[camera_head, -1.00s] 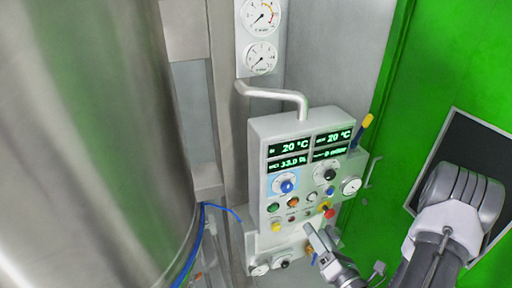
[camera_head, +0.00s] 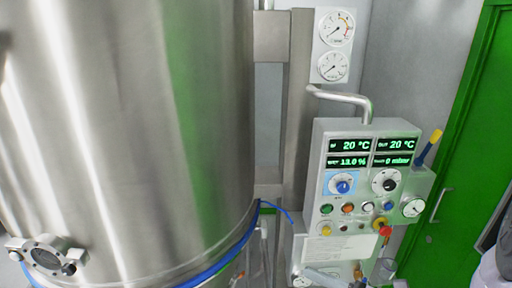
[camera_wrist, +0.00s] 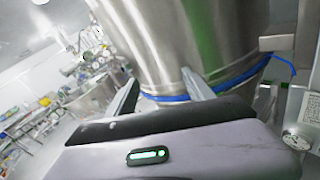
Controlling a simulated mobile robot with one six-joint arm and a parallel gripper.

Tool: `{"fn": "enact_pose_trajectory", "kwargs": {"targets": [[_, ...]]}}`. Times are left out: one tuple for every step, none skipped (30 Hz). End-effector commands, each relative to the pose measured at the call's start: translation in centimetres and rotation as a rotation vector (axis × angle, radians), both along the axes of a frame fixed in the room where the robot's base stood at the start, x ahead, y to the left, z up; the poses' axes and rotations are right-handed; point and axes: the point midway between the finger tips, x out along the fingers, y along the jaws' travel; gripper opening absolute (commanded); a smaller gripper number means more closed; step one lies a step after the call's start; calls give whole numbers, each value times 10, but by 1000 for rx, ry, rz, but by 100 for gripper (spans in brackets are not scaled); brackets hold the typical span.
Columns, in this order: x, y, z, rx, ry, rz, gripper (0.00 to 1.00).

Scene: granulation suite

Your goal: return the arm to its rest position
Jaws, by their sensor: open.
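My gripper (camera_wrist: 162,84) shows in the wrist view with its two grey fingers apart and nothing between them. The fingers point towards the lower part of a large steel vessel (camera_wrist: 170,45), which stands beyond them. In the head view, part of my arm (camera_head: 490,272) shows at the lower right edge, and a grey piece at the bottom, below the control panel (camera_head: 345,228), may be the gripper's end. Most of the arm is out of the picture, so its full pose cannot be told.
The steel vessel (camera_head: 130,120) fills the left of the head view, with a round port (camera_head: 47,257) low down. Two gauges (camera_head: 334,46) hang above the panel. A green door (camera_head: 470,150) stands at right.

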Motion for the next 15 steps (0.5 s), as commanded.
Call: {"fn": "enact_pose_trajectory", "kwargs": {"targets": [[-15,23,-24,-100,-49,122,61],[-28,37,-34,-178,-83,213,61],[-48,53,-52,-296,-135,340,61],[-64,63,-68,-398,-182,440,61],[-81,70,-87,-512,-237,544,61],[-102,73,-115,-685,-323,679,61],[-114,71,-135,-823,-395,773,61],[-122,65,-153,-961,-470,852,61],[-127,55,-171,-1138,-571,936,61],[-128,47,-180,-1264,-647,983,61],[-126,39,-185,-1381,-720,1017,61],[-123,30,-188,-1519,-809,1042,61],[-119,25,-187,-1607,-870,1052,61],[-116,20,-185,-1684,-922,1054,61],[-113,16,-180,-1765,-979,1053,61]]}}
